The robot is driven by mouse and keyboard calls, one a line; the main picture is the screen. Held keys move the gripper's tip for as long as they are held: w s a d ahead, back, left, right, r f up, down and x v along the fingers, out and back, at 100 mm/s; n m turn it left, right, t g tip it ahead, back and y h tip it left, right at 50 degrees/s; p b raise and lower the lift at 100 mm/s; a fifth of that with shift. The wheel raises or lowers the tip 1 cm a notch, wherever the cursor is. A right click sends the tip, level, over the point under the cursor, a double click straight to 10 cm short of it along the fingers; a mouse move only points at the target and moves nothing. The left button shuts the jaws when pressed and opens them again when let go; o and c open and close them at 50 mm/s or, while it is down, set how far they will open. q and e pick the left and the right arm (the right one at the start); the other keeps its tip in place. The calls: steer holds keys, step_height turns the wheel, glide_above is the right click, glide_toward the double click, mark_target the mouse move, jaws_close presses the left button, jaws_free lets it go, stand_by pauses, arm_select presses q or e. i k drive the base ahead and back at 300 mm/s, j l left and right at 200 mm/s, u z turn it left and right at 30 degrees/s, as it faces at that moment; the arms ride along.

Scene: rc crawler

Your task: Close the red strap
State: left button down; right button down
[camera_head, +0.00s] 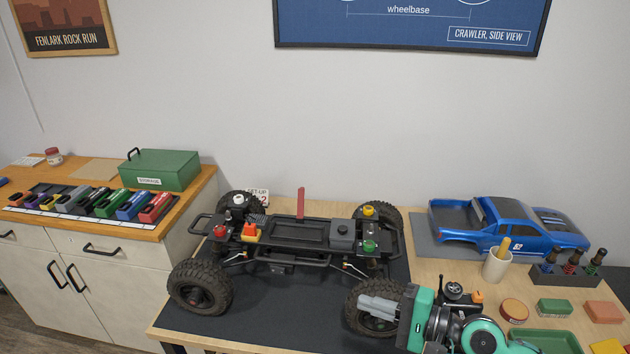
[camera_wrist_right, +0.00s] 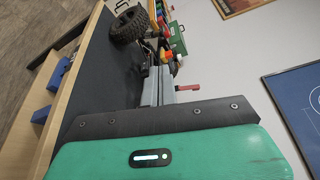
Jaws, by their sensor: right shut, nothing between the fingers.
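The red strap (camera_head: 300,203) stands upright at the back edge of the crawler chassis, beside the empty-looking long black tray (camera_head: 297,231) in its middle. It also shows in the right wrist view (camera_wrist_right: 188,87), just past my fingers. My right gripper (camera_head: 364,303) is shut and empty in front of the chassis's right front wheel, apart from the strap. Its grey fingers show together in the right wrist view (camera_wrist_right: 157,80). My left gripper is in neither view.
The crawler's knobby front left wheel (camera_head: 200,287) rests on a dark mat (camera_head: 270,325). A blue truck body (camera_head: 510,226), a beige cup (camera_head: 496,265) and a bottle rack (camera_head: 565,277) stand at right. Several coloured packs lie on the left cabinet by a green box (camera_head: 160,169).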

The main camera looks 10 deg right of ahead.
mark_target(301, 192)
steer(key=i+l, duration=0.3)
steer(key=i, duration=0.25)
steer(key=i+l, duration=0.3)
steer(key=i, duration=0.2)
